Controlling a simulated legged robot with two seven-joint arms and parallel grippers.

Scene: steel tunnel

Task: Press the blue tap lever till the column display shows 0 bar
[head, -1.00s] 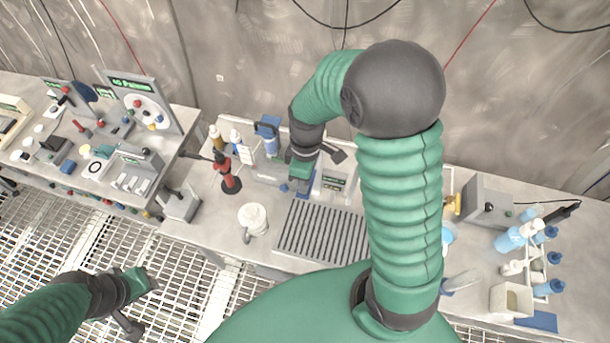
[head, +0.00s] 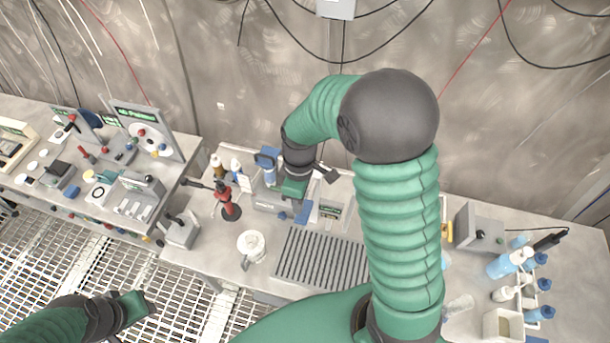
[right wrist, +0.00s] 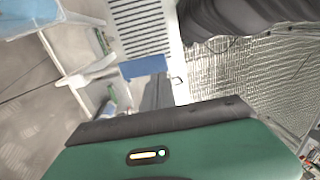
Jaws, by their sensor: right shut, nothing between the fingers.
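A flat blue piece that looks like the blue tap lever (head: 303,212) stands behind the slotted drain grille (head: 320,258). A blue piece (right wrist: 143,66) also shows beside the grille in the right wrist view. My right gripper (head: 292,203) points down just left of the blue piece. It is shut and empty; I cannot tell whether it touches the piece. A small box with a greenish display (head: 330,210) stands to the right; its reading is too small to make out. My left gripper (head: 143,304) hangs over the floor grating, its jaws unclear.
A blue upright device (head: 266,166) stands left of my right gripper, with a red tool stand (head: 226,203) further left. A white mug (head: 251,246) sits left of the grille. Blue-capped bottles (head: 540,286) crowd the bench's right end.

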